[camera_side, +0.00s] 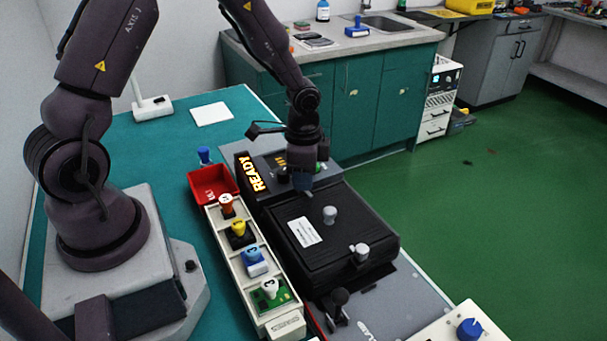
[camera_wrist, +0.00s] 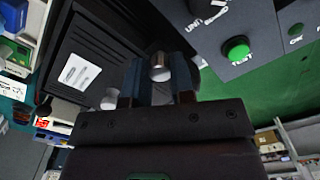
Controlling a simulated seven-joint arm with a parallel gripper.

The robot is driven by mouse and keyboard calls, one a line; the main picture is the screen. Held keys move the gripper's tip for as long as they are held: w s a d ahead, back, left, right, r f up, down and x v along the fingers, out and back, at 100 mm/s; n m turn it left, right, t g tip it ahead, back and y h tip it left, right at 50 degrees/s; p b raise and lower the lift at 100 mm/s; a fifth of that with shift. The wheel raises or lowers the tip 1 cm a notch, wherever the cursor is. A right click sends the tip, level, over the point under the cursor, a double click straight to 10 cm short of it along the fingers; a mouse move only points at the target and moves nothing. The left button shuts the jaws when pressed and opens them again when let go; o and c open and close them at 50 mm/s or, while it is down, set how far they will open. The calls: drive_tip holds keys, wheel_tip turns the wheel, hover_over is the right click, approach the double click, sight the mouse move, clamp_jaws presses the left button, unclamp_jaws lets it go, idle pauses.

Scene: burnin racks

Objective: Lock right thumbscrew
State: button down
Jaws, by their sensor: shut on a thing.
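The black lidded fixture (camera_side: 340,232) lies closed on the bench in the side view, with a white label on its lid. My gripper (camera_side: 303,182) is over its far end and points down. In the wrist view my gripper (camera_wrist: 157,85) has its two fingers on either side of a silver thumbscrew (camera_wrist: 160,68) and is shut on it. In the side view that thumbscrew is hidden by the fingers. A silver knob (camera_side: 329,214) stands mid-lid, and another silver thumbscrew (camera_side: 360,253) stands at the near end. The thumbscrew's turn angle cannot be told.
A console with a lit READY sign (camera_side: 250,172) stands behind the fixture. A green TEST button (camera_wrist: 236,48) shows in the wrist view. A cream rack (camera_side: 284,326) of coloured-knob modules and a red bin (camera_side: 208,184) lie left. A black lever (camera_side: 338,298) stands at the near end.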

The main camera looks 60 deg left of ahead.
drive_tip(key=shift+m, duration=0.6)
drive_tip(key=c, duration=1)
unclamp_jaws()
wheel_tip(320, 180, up, 13)
drive_tip(key=shift+r, duration=0.1)
